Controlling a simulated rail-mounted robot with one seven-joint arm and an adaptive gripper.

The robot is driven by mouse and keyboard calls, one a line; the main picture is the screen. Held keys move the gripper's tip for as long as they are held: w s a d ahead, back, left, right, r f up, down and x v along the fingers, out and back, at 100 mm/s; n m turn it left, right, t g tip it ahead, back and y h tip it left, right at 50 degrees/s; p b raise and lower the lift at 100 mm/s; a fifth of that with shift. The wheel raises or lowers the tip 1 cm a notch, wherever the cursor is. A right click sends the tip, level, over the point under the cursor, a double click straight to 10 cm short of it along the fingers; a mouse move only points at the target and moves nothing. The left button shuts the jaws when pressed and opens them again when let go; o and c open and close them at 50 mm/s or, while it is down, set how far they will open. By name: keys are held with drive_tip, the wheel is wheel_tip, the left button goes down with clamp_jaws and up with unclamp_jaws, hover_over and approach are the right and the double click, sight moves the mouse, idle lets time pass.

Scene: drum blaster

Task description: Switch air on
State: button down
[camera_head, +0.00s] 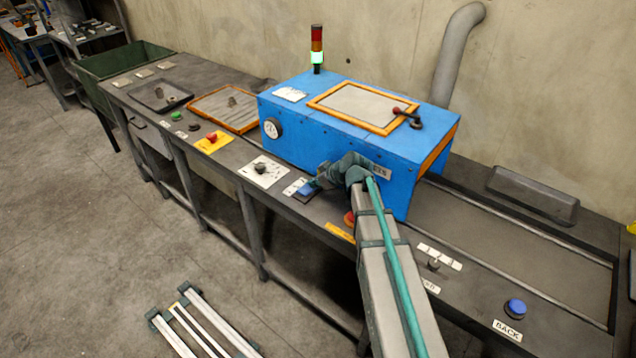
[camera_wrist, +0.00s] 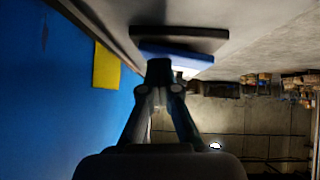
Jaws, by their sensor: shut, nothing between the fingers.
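A blue switch paddle (camera_head: 306,190) on a dark base sits on the bench's front strip, below the blue machine box. A small white label lies beside it, too small to read, so I cannot confirm that this is the air switch. In the wrist view the blue paddle (camera_wrist: 178,56) stands tilted from its dark base (camera_wrist: 180,38). My gripper (camera_head: 318,183) is shut and empty, right at the paddle. In the wrist view its fingertips (camera_wrist: 160,70) overlap the paddle's edge; I cannot tell whether they touch. My gripper partly hides the paddle.
The blue box (camera_head: 350,125) stands close behind my gripper. A white plate with a dark knob (camera_head: 261,169) and a red button on yellow (camera_head: 212,138) lie to the left. A red button (camera_head: 349,218) is close beside my arm.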

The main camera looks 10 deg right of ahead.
drive_tip(key=shift+s+a+f, duration=0.1)
drive_tip(key=shift+s, duration=0.1)
drive_tip(key=shift+s+a, duration=0.4)
drive_tip(key=shift+a, duration=0.1)
drive_tip(key=shift+r, duration=0.35)
drive_tip(key=shift+r, duration=0.3)
drive_tip(key=r, duration=0.2)
drive_tip(key=r+p, duration=0.1)
drive_tip(key=shift+s+a+r, duration=0.25)
drive_tip(key=shift+a+r, duration=0.05)
drive_tip(key=shift+r, duration=0.1)
drive_tip(key=b+v, duration=0.2)
drive_tip(key=v, duration=0.7)
drive_tip(key=shift+s, duration=0.4)
drive_tip(key=shift+f, duration=0.1)
